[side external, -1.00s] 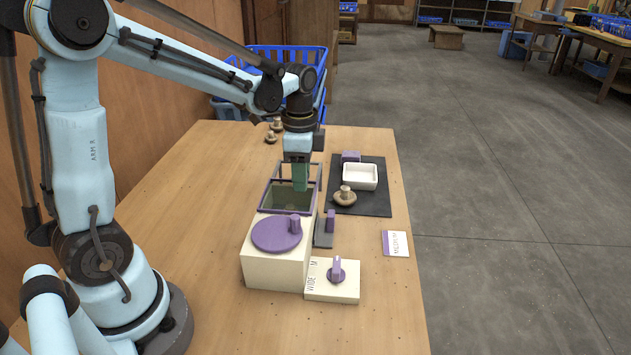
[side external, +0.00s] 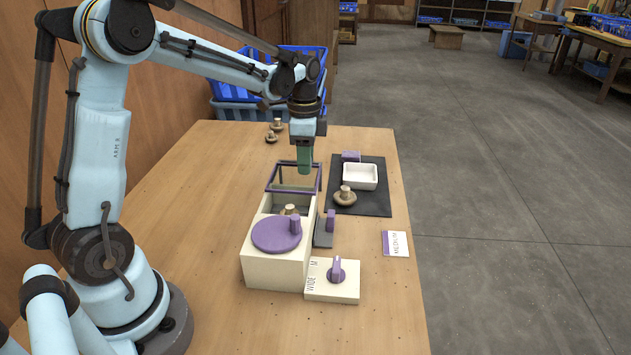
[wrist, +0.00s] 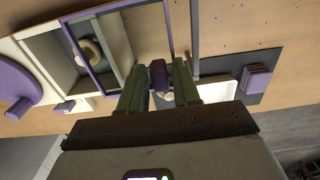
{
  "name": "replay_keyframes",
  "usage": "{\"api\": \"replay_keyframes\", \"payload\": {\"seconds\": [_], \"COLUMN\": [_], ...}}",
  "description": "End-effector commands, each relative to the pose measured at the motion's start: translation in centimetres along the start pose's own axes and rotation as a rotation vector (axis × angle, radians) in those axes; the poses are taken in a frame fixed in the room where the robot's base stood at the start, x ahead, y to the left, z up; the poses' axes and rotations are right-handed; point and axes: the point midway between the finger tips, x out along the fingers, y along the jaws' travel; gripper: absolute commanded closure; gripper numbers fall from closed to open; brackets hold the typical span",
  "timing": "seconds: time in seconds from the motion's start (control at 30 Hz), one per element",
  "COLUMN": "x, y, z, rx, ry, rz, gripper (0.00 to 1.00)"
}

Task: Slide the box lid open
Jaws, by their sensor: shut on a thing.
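The cream box (side external: 273,270) stands on the table, with a purple round disc (side external: 276,234) and knob on its near part. Its lid (side external: 293,191), a clear panel in a purple frame, sits slid toward the far end on the rails. The compartment is partly uncovered, and a mushroom (side external: 290,210) shows inside it. My gripper (side external: 305,171) is over the lid's right side. In the wrist view, its green fingers (wrist: 159,82) are shut on the lid's purple handle (wrist: 157,70).
A dark mat (side external: 370,203) to the right holds a white tray (side external: 360,187), a mushroom (side external: 345,197) and a purple block (side external: 351,156). A dial box (side external: 345,292) and a MEDIUM card (side external: 396,244) are nearer. More mushrooms (side external: 272,137) stand at the back. The front right table is clear.

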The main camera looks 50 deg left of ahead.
Motion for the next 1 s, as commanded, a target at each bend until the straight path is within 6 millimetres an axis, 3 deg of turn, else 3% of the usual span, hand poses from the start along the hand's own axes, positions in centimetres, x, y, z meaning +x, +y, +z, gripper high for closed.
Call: {"api": "replay_keyframes", "payload": {"seconds": [0.4,0.73,0.77,0.83,1.0], "x": [0.5,0.5,0.5,0.5,0.3], "y": [-2.5,-2.9,-2.9,-2.9,-2.9], "z": [-0.3,-0.3,-0.3,-0.3,-0.3], "rx": [0.002,0.003,0.003,0.004,0.004], "ry": [0.01,0.01,0.01,0.01,0.01], "rz": [-0.002,-0.002,-0.003,-0.003,-0.003], "gripper": [0.85,0.85,0.67,0.56,0.56]}}
